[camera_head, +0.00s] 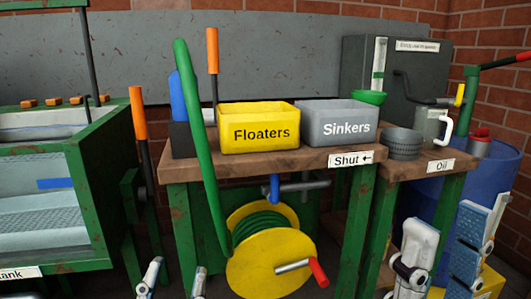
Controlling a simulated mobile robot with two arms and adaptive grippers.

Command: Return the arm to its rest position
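My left gripper (174,279) shows only as two small finger parts at the bottom edge, left of the yellow hose reel. The two parts stand apart with nothing between them; the rest of the hand is below the picture. My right gripper (447,240) is at the lower right, in front of the blue barrel. Its white and blue fingers point up and stand apart, with nothing held between them. Most of both arms is out of view.
A wooden bench (300,159) carries a yellow Floaters bin (262,146) and a grey Sinkers bin (338,136). A yellow reel (250,279) with a red-handled crank stands below. A green tank (95,215) is at left, a blue barrel (497,178) at right.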

